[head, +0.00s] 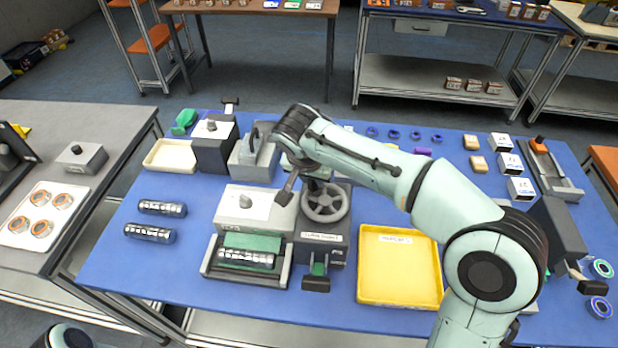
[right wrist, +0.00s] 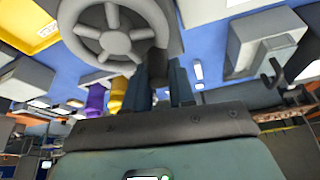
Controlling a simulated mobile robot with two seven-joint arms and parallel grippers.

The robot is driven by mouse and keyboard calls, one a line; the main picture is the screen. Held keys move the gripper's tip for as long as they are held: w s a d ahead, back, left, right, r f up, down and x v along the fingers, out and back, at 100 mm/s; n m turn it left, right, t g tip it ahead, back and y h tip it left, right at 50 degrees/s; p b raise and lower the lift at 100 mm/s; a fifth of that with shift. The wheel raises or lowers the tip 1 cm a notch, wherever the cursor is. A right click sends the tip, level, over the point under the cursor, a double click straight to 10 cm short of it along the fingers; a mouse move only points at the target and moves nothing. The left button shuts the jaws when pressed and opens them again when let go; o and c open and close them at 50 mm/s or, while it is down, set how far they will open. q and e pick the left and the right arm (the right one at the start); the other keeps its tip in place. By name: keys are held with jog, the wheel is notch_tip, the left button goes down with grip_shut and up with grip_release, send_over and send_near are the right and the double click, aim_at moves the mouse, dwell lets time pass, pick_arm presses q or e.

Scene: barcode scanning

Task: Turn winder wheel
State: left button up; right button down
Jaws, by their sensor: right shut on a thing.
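The grey spoked winder wheel (head: 325,203) sits on the right part of the winder machine (head: 320,238), in the middle of the blue table. My right gripper (head: 314,184) reaches down to the wheel's far side. In the right wrist view, the wheel (right wrist: 115,42) shows large at upper left, and the fingers of my right gripper (right wrist: 163,78) are closed around a dark piece at the wheel's edge, seemingly its handle. The grip is partly hidden in the head view. A silver roll (head: 246,258) lies in the machine's front cradle. My left gripper is out of view.
A yellow tray (head: 400,280) stands right of the machine. Two silver rolls (head: 150,234) lie to the left. A grey device with a hook (head: 254,160) stands behind the machine. Small white boxes (head: 520,189) line the right side. Blue table surface is clear at front left.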

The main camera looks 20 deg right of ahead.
jog(key=m, duration=0.2)
jog(key=d+m+g+h, duration=0.1)
jog(key=shift+d+m, duration=0.2)
jog(key=shift+m, duration=0.2)
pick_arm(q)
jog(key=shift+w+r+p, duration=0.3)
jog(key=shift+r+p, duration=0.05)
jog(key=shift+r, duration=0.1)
pick_arm(e)
jog(key=m, duration=0.1)
jog(key=d+m+g, duration=0.1)
jog(key=m, duration=0.1)
jog(key=m+g, duration=0.1)
jog(key=shift+s+d+m, duration=0.25)
jog(key=shift+d+m, duration=0.05)
jog(key=shift+d, duration=0.1)
jog(key=c, duration=0.9)
grip_release()
jog(key=shift+s+h, duration=0.1)
jog(key=shift+h, duration=0.2)
jog(key=shift+c, duration=0.2)
